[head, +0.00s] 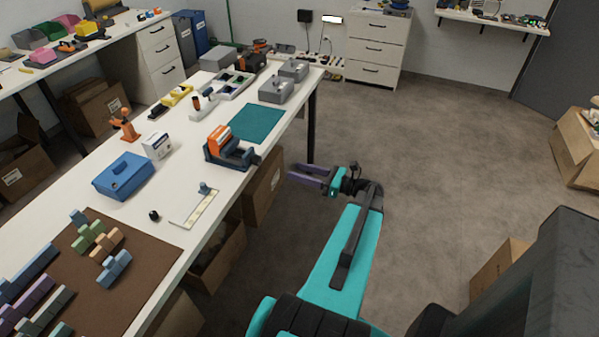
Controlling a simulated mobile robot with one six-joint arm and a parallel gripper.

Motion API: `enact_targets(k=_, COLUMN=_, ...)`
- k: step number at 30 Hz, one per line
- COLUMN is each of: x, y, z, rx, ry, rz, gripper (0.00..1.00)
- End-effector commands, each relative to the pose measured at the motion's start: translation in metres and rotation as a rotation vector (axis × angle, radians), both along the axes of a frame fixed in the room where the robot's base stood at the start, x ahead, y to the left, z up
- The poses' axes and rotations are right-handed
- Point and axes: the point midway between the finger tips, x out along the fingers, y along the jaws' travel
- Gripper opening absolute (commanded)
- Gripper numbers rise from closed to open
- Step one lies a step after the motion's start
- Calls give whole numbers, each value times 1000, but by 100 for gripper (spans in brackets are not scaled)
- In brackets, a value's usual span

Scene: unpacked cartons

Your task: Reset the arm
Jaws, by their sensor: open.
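My gripper (306,174) is at the end of my teal and black arm, in the middle of the head view. Its purple fingers point left toward the long white table (178,207). The gripper is open, and I see nothing between its fingers. It hangs over the floor just off the table's right edge, apart from the orange and dark blue device (228,150) on the tabletop.
A blue box (123,176), a teal mat (257,123) and a brown mat (140,255) with several coloured blocks lie on the table. Cardboard boxes (262,188) stand below its edge. A white drawer cabinet (374,48) stands at the back.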

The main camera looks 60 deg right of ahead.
Motion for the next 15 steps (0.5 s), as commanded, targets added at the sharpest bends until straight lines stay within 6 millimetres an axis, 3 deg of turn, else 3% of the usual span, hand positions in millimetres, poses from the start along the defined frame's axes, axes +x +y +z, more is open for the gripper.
enact_targets(k=8, x=1, y=1, z=0, rx=-1, ry=0, rz=1, gripper=48)
enact_targets(k=15, x=21, y=29, z=-19, rx=-46, ry=42, rz=66, gripper=48)
